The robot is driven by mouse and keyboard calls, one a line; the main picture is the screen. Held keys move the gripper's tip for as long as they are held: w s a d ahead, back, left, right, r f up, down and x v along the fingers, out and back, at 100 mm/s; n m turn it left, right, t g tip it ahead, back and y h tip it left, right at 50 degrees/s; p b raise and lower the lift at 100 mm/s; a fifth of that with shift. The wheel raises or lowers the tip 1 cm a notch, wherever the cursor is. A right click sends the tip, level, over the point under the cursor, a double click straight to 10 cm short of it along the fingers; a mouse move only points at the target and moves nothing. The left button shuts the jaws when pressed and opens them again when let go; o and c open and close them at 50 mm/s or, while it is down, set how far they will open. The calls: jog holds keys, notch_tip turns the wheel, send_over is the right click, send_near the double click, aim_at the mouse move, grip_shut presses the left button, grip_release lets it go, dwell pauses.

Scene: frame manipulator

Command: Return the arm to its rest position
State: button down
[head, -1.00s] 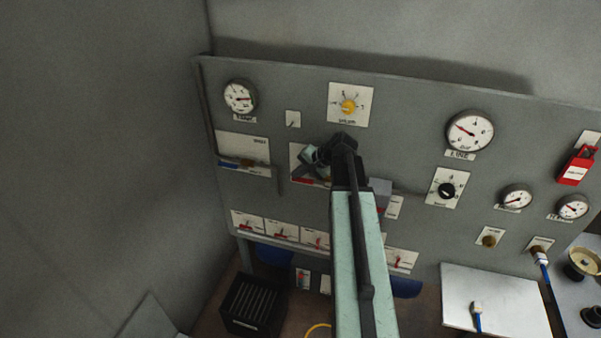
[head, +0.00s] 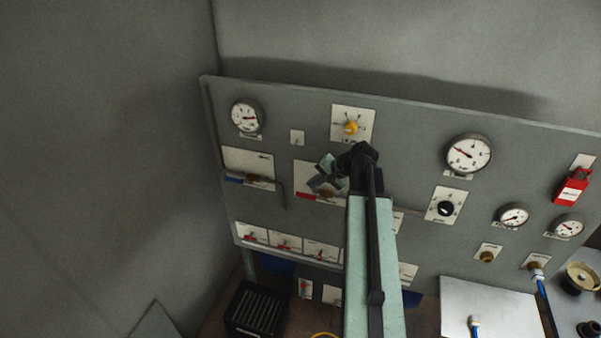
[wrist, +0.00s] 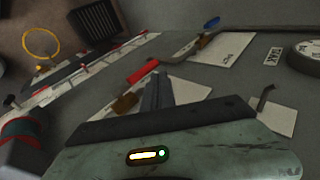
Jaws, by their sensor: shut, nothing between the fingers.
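My arm reaches up from the bottom of the head view toward the grey panel (head: 410,170). My gripper (head: 322,182) is at its far end, turned left, in front of a white plate with a red-handled valve. In the wrist view my gripper (wrist: 155,90) is shut and empty, its dark fingers together. The red handle (wrist: 143,71) and a brass fitting (wrist: 125,103) are close beside the fingertips in that view. I cannot tell whether the fingers touch them.
A yellow knob (head: 351,127) is above the gripper, and a gauge (head: 247,117) and a blue-handled valve (head: 246,180) are to its left. Small red-handled valves (head: 286,243) line the panel's bottom. A black crate (head: 257,309) is below. A bare wall (head: 100,150) stands left.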

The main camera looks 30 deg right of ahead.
jog(key=w+a+f+n+g+y+b, duration=0.1)
jog(key=w+a+f+n+b, duration=0.1)
jog(key=a+f+b, duration=0.75)
jog(key=w+a+f+n+g+y+b, duration=0.1)
jog(key=w+a+f+n+g+b, duration=0.3)
jog(key=a, duration=1.1)
jog(key=s+a+f+n+g+h+b, duration=0.1)
jog(key=s+a+f+n+h+b, duration=0.4)
jog(key=s+a+f, duration=0.55)
jog(key=shift+g+h, duration=0.3)
jog(key=shift+g, duration=0.5)
jog(key=s+d, duration=0.3)
jog(key=s, duration=0.1)
jog(key=shift+s+d+f, duration=0.2)
jog(key=shift+s+d, duration=0.1)
jog(key=shift+d, duration=0.05)
jog(key=shift+d, duration=0.1)
